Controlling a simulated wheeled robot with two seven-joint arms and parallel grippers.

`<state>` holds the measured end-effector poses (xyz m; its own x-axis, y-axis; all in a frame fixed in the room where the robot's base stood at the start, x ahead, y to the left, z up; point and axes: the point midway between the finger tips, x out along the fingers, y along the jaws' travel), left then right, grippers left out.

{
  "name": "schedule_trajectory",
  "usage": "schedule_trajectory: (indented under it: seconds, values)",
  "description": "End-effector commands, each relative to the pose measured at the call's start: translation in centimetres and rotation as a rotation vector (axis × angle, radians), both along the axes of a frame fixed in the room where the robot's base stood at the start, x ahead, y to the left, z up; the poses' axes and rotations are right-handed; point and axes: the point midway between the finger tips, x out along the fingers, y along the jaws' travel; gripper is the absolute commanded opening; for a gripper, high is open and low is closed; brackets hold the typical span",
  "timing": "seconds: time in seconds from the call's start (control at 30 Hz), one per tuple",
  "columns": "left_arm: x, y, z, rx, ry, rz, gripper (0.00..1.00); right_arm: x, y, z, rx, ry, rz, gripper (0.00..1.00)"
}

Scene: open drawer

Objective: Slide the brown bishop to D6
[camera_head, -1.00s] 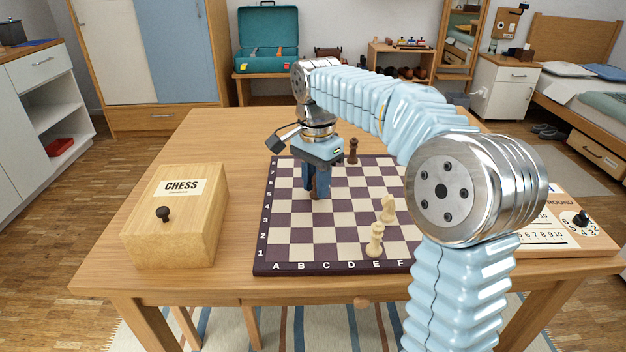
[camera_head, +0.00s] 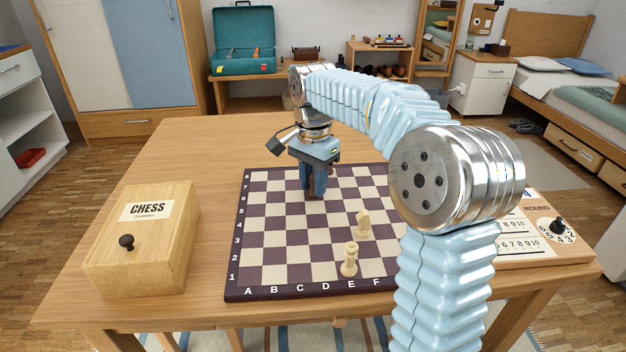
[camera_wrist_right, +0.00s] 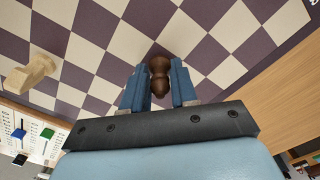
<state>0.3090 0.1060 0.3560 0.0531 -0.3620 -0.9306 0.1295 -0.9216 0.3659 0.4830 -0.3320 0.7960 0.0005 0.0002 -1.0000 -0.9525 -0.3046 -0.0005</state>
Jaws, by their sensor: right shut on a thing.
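My right gripper (camera_head: 313,195) is low over the far part of the chessboard (camera_head: 300,291), around the sixth rank and the C–D files. Its fingers are shut on a brown chess piece, taken as the bishop, which shows between them in the right wrist view (camera_wrist_right: 160,72). It looks upright. In the head view the fingers largely hide the piece, so its exact square cannot be told. My left gripper is not in view.
A cream piece (camera_head: 349,260) stands near the front at E, and another (camera_head: 363,223) stands behind it to the right. A wooden chess box (camera_head: 145,240) stands left of the board. A score panel (camera_head: 525,245) lies right. My right arm hides the board's right side.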

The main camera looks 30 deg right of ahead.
Motion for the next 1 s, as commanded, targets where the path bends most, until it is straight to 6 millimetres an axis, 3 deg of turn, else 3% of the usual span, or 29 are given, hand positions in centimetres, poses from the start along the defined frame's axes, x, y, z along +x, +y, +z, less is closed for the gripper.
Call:
schedule_trajectory:
  seconds: [0.07,0.1,0.3,0.67,0.77,1.0]
  values:
    - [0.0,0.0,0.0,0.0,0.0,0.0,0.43,0.0,0.0,0.0,0.0,0.0,0.0,0.0]
    - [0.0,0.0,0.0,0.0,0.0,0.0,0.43,0.0,0.0,0.0,0.0,0.0,0.0,0.31]
    - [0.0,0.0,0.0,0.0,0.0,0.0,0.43,0.0,0.0,0.0,0.0,0.0,0.0,0.57]
    - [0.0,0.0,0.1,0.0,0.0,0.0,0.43,0.1,0.0,0.7,0.0,-0.002,0.0,0.57]
    - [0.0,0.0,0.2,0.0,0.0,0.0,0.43,0.1,0.0,2.1,-0.001,-0.003,0.0,0.57]
    - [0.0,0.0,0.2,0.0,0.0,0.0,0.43,0.1,0.0,7.5,-0.002,-0.005,0.0,0.57]
